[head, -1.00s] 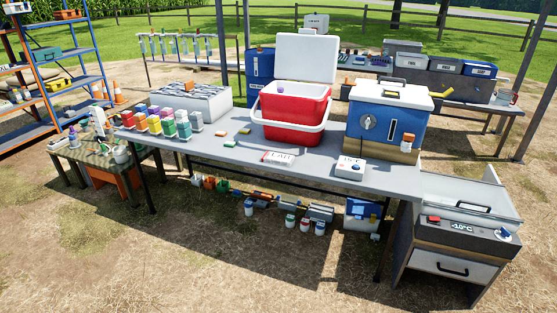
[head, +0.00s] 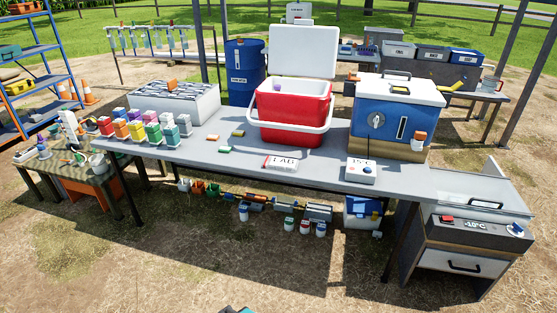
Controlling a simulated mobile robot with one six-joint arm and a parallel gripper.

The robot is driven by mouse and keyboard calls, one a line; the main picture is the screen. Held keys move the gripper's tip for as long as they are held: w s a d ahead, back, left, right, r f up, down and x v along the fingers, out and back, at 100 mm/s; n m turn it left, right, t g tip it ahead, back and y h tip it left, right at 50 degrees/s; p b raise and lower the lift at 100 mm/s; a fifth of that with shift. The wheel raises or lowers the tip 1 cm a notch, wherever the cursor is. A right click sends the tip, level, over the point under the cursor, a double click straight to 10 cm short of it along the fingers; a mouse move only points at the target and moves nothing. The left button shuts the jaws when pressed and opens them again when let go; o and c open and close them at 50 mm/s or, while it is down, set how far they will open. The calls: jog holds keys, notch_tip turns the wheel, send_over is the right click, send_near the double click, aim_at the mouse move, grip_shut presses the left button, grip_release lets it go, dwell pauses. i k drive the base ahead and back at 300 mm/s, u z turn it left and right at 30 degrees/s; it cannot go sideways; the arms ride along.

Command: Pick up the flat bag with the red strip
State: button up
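A flat white item with a red strip at its left end and "LAB" lettering (head: 282,163) lies on the grey table (head: 225,166), in front of the red cooler (head: 290,117). It looks like the flat bag with the red strip. Nothing covers it and nothing touches it from above. My gripper is not clearly in view; only a small dark and teal piece shows at the bottom edge, and I cannot tell what it is.
A white box with a dial (head: 361,171) sits right of the bag. A blue cooler (head: 394,115) stands behind that box. Coloured bottles (head: 150,129) fill the table's left part. A freezer cabinet (head: 462,256) stands at the right. Open ground lies in front.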

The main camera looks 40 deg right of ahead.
aim_at(274, 162)
jog(key=z, duration=0.1)
jog(key=i, duration=1.2)
jog(key=u, duration=0.45)
